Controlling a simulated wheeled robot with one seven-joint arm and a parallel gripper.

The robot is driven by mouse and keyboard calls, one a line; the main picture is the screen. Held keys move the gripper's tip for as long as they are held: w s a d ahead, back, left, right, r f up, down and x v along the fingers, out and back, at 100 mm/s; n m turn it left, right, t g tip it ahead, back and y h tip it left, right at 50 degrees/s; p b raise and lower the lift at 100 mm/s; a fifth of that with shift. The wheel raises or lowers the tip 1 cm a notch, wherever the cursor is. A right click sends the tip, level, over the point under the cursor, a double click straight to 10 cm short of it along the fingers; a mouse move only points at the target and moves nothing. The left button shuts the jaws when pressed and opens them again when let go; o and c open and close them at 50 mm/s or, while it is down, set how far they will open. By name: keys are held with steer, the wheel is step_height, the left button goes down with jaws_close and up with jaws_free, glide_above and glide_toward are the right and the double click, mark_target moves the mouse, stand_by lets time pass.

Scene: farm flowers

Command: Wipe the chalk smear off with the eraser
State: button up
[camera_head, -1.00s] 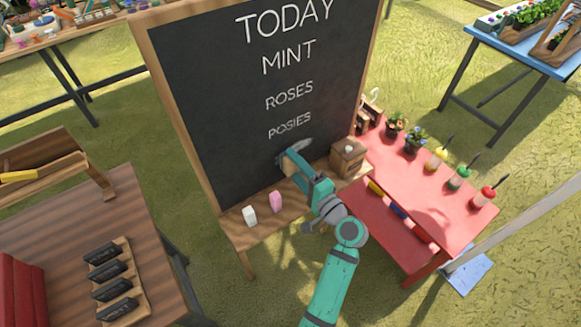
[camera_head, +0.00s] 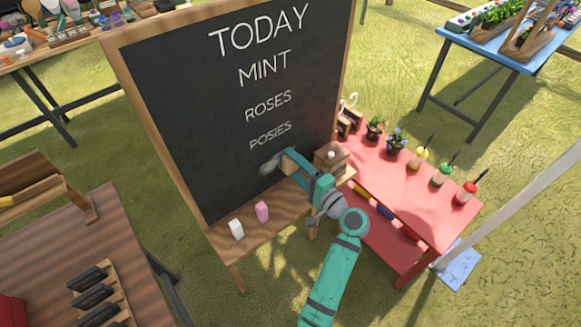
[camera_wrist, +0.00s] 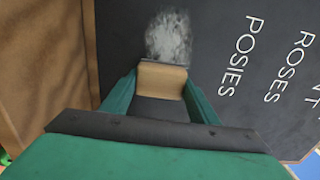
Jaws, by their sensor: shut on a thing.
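The chalkboard (camera_head: 180,120) stands upright with a pale chalk smear (camera_head: 270,164) below the word POSIES. The smear also shows in the wrist view (camera_wrist: 168,36) as a whitish patch just beyond the eraser. My gripper (camera_head: 290,160) is just right of the smear in the head view. In the wrist view my gripper (camera_wrist: 160,90) is shut on the eraser (camera_wrist: 160,80), a tan wooden block with a dark strip at its far edge. The eraser overlaps the smear's lower edge in that view; I cannot tell whether it touches the board. In the head view the eraser is not clearly seen.
A red table (camera_head: 400,180) with pots and bottles stands right. A brown table (camera_head: 50,250) is at lower left.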

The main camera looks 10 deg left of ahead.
mark_target(297, 150)
steer(key=shift+w+d, duration=0.2)
steer(key=shift+w, duration=0.4)
steer(key=shift+c, duration=0.8)
steer(key=shift+w+d, duration=1.25)
steer(key=shift+s, duration=0.15)
